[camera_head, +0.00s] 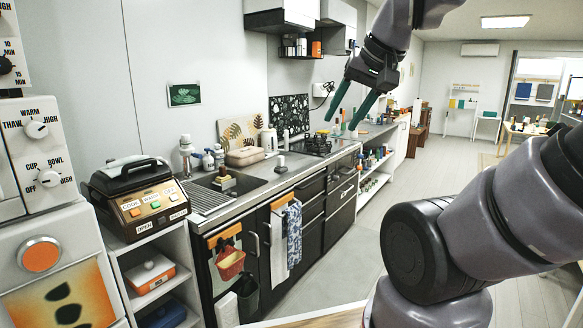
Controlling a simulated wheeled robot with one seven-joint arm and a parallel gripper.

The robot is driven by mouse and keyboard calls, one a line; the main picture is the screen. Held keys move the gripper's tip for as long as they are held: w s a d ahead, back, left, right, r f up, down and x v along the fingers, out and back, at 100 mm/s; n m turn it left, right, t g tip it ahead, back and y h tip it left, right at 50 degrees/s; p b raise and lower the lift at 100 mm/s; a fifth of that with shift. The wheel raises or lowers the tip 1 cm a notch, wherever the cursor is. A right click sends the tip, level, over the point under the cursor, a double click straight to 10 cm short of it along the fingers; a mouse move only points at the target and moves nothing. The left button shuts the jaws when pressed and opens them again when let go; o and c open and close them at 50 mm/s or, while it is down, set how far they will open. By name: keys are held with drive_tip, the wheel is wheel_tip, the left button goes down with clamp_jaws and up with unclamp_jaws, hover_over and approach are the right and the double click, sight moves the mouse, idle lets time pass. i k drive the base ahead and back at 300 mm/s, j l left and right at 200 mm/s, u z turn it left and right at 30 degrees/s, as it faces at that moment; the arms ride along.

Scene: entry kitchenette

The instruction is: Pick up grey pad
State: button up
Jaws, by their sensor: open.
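My gripper (341,122) hangs in the upper middle of the head view, its two long green fingers apart and pointing down. Nothing shows between them. It appears in front of the far end of the counter and seems well above it. I cannot make out a grey pad for certain. A small yellowish block with a dark upper part (223,180) sits at the sink, to the left of and below my gripper in the picture. It is too small to tell what it is.
The counter carries bottles (187,157), a bread-bin-like box (245,156) and a stove (311,146). A black-lidded cooker (137,197) stands at the left on a white shelf unit. Towels (293,236) hang from the counter front. The grey floor (335,255) before the cabinets is clear.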

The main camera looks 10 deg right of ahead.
sight(281, 168)
drive_tip(key=z, duration=0.2)
drive_tip(key=u, duration=1.7)
drive_tip(key=z, duration=1.7)
drive_tip(key=i+l+u, duration=0.1)
drive_tip(key=i, duration=0.45)
drive_tip(key=i+l+u, duration=0.1)
drive_tip(key=i+l, duration=0.25)
drive_tip(key=i, duration=0.15)
drive_tip(key=i+l, duration=0.3)
drive_tip(key=i, duration=0.2)
drive_tip(key=i+l+u, duration=0.15)
drive_tip(key=i+l, duration=0.15)
drive_tip(key=i, duration=0.2)
